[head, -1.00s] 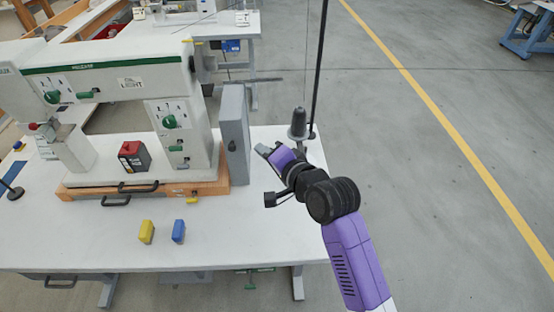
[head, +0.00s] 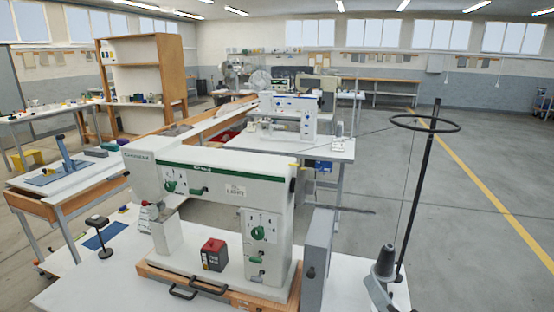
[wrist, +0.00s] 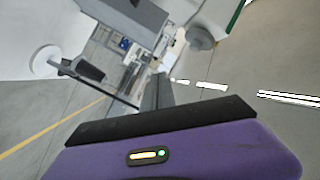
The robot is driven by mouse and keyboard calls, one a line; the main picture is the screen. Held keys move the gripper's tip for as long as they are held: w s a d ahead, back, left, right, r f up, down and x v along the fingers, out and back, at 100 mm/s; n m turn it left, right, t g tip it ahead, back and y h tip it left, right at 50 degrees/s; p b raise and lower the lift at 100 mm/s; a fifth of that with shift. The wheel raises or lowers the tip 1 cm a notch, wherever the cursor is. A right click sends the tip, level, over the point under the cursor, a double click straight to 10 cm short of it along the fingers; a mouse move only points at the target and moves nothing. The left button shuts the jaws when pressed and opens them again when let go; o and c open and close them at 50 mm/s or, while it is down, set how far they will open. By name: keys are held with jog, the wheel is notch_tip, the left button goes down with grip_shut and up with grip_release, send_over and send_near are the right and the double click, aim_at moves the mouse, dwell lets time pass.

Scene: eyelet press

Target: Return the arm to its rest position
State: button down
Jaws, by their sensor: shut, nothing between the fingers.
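My gripper (wrist: 158,92) shows in the wrist view as narrow grey fingers, shut and empty, beyond the black edge of its purple body (wrist: 215,150). The fingers point into open room, apart from any object that I can make out. The head view does not show my arm or gripper. The white eyelet press (head: 225,188) with a green stripe stands on the white table (head: 85,285) in the head view. A red and dark box (head: 214,254) sits on the press base.
A grey upright panel (head: 316,258) stands right of the press. Beside it are a grey cone (head: 385,263) and a tall dark thread stand (head: 416,190) with a ring. A small dark stand (head: 97,222) is at left. Floor on the right (head: 490,230) is clear.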

jog(key=s+f+n+g, duration=0.1)
jog(key=s+f+n, duration=0.1)
jog(key=s, duration=1.1)
jog(key=s+f+n+h+b, duration=0.1)
jog(key=s+f+n, duration=0.2)
jog(key=s, duration=1)
jog(key=s+f+n+g, duration=0.1)
jog(key=s+f+n, duration=0.2)
jog(key=s, duration=1)
notch_tip(320, 180, down, 2)
jog(key=shift+d+f+g+h, duration=0.1)
jog(key=shift+d+g+h, duration=0.1)
jog(key=shift+g+h, duration=0.1)
jog(key=shift+s, duration=0.1)
